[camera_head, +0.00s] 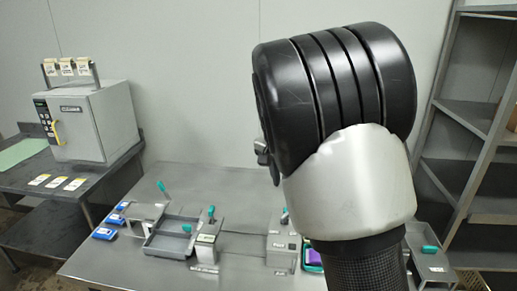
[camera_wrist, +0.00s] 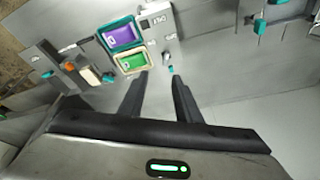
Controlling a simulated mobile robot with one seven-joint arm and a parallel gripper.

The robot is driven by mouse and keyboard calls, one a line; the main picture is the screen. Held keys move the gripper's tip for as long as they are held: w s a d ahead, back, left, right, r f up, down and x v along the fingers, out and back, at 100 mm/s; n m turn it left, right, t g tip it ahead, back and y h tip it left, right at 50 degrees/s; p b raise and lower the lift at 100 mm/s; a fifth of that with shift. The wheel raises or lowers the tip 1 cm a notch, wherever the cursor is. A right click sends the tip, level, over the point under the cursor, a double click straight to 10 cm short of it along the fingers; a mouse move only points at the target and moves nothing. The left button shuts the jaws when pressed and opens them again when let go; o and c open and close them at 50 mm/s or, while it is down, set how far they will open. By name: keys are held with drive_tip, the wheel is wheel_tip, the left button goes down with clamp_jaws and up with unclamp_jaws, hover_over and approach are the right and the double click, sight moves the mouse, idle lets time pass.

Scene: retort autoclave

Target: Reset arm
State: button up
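My gripper (camera_wrist: 160,88) shows in the wrist view with its two dark fingers apart and nothing between them. It is above the metal table, with the fingertips pointing towards a green tray and a purple tray. In the head view my own arm, with a large black joint and silver link, fills the middle right and hides part of the table. The gripper itself is hidden in the head view.
A metal table (camera_head: 170,178) holds a grey bin (camera_head: 168,246), teal-handled fixtures and blue items (camera_head: 105,233). The purple tray (camera_wrist: 120,36) and green tray (camera_wrist: 132,62) sit side by side. A white autoclave (camera_head: 85,120) stands left; a grey shelf (camera_head: 480,110) stands right.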

drive_tip(key=s+d+r+n+t+y+p, duration=0.1)
drive_tip(key=s+r+n, duration=0.1)
drive_tip(key=s+r, duration=0.5)
drive_tip(key=s+d+r+n+y+p, duration=0.15)
drive_tip(key=s+r, duration=0.25)
drive_tip(key=s, duration=0.5)
drive_tip(key=s+r+n+t+p, duration=0.1)
drive_tip(key=s+n, duration=0.3)
drive_tip(key=s, duration=1.1)
drive_tip(key=shift+d+r+h+p, duration=0.3)
drive_tip(key=shift+r+h+p, duration=0.1)
drive_tip(key=shift+p, duration=0.1)
